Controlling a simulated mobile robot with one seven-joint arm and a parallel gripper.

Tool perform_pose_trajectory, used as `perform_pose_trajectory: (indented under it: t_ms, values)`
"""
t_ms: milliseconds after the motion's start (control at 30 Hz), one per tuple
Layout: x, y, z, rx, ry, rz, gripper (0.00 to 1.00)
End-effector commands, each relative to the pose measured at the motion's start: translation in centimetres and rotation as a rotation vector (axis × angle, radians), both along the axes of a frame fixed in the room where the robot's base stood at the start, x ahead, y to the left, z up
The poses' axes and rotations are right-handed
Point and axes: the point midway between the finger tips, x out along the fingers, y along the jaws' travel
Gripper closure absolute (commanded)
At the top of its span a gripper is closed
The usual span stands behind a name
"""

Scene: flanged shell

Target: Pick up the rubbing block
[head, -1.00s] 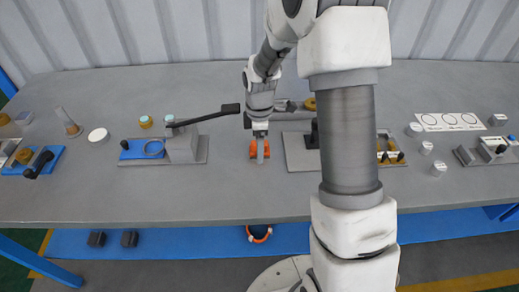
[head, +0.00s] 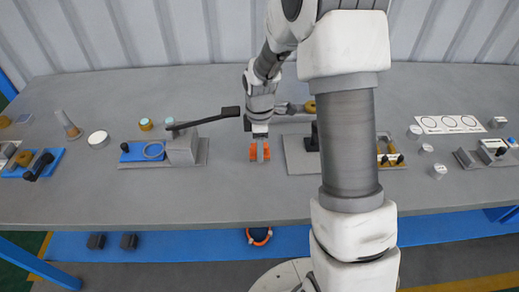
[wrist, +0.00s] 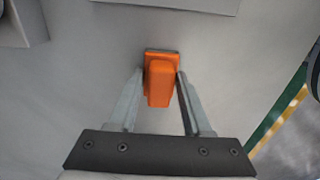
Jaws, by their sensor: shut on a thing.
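The rubbing block is an orange block (wrist: 158,84) with a wider far end, at the middle of the wrist view. In the head view it shows as orange patches (head: 267,155) on either side of my gripper's near finger, at the middle of the grey table. My gripper (wrist: 160,74) has one finger along each side of the block and is shut on it. In the head view my gripper (head: 260,151) points down over the block, which is partly hidden behind the finger. I cannot tell whether the block is clear of the table top.
Left of the gripper stands a grey fixture (head: 182,148) with a long dark lever reaching toward my arm. To the right, a grey plate (head: 299,158) lies close by, partly hidden by my arm. The table (head: 225,195) is clear in front of the block.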

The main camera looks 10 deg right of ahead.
Motion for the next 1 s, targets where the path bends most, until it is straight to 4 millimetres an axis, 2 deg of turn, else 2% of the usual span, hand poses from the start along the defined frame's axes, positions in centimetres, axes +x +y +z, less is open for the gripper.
perform_pose_trajectory:
  t_ms: [167, 367, 700, 1000]
  values:
    - [0.1, 0.0, 1.1, 0.000, -0.002, 0.000, 1.00]
    - [0.1, 0.0, 4.4, 0.000, -0.006, -0.001, 1.00]
    - [-3.7, -6.4, 8.5, -0.002, -0.004, -0.006, 1.00]
    - [-5.6, -9.6, 10.7, 0.000, 0.000, -0.003, 1.00]
